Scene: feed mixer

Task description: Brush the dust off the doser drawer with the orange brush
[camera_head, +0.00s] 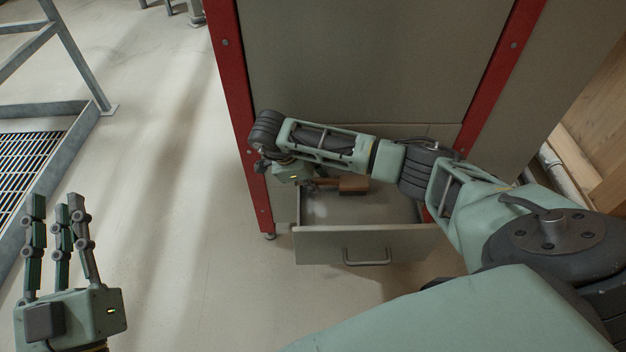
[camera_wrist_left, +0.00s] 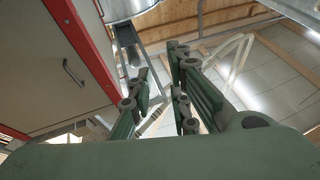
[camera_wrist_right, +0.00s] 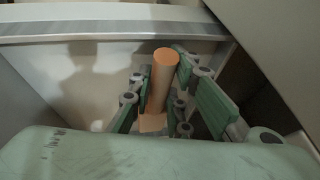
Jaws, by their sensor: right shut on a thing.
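The doser drawer (camera_head: 365,241) is pulled out at the foot of the grey cabinet; its front has a bar handle. My right gripper (camera_head: 318,184) is over the drawer's left part, partly hidden by my arm. It is shut on the orange brush (camera_head: 352,185). In the right wrist view the brush's round orange handle (camera_wrist_right: 161,78) stands between my fingers (camera_wrist_right: 158,98), with its lower end hidden. A pale patch, perhaps dust, shows on the drawer floor in the head view. My left gripper (camera_head: 60,218) is open and empty, left of the cabinet, fingers pointing away from me.
The cabinet (camera_head: 350,60) with red posts (camera_head: 240,110) stands behind and above the drawer. A metal railing (camera_head: 75,55) and floor grating (camera_head: 28,160) lie at the left. Wooden boards (camera_head: 600,130) and a pipe are at the right. The floor between grating and cabinet is clear.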

